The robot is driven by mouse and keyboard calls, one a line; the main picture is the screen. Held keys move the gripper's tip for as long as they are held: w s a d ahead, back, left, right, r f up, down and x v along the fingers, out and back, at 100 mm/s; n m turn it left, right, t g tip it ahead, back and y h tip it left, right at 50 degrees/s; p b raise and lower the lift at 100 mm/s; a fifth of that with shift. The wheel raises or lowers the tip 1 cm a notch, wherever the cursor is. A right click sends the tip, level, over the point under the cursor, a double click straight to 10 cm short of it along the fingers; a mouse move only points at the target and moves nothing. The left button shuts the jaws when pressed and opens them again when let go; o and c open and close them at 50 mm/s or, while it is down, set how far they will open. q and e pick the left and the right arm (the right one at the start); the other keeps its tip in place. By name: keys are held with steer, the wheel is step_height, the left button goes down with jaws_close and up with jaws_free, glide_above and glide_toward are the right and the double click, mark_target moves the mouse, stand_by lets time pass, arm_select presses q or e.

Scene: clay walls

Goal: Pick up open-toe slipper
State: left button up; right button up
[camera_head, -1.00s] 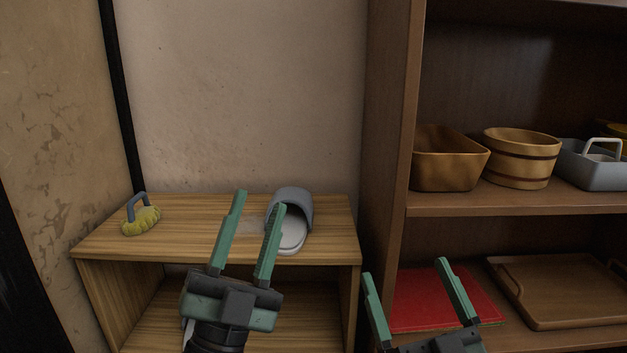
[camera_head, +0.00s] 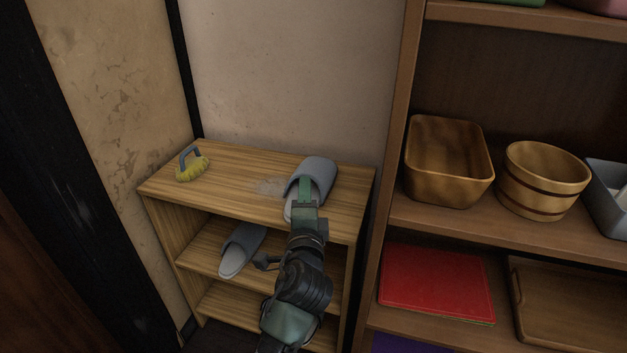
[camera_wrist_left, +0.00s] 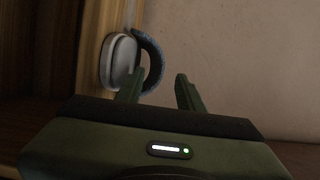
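A grey-blue slipper (camera_head: 318,172) with a pale sole lies on the top board of the small wooden rack, near its right end; whether its toe is open is unclear. A second grey slipper (camera_head: 241,250) lies on the shelf below. My left gripper (camera_head: 306,188) is at the near end of the upper slipper and hides part of its sole. In the left wrist view its fingers (camera_wrist_left: 160,82) stand apart. The slipper's pale sole (camera_wrist_left: 117,62) and dark band (camera_wrist_left: 152,62) show ahead, mostly left of the gap, with no visible grip. My right gripper is out of view.
A yellow brush (camera_head: 194,168) with a blue handle stands at the rack's (camera_head: 225,198) left end. A tall shelf to the right holds a wooden bin (camera_head: 447,165), a wooden tub (camera_head: 541,182) and a red item (camera_head: 437,284).

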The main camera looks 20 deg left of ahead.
mark_target(323, 171)
arm_select(q)
steer(key=x, duration=0.4)
steer(key=shift+w+b, duration=0.3)
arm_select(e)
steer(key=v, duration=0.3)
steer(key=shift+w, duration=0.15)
arm_select(q)
steer(key=shift+d, duration=0.1)
steer(key=shift+c, duration=0.4)
jaws_close()
steer(key=shift+r, duration=0.15)
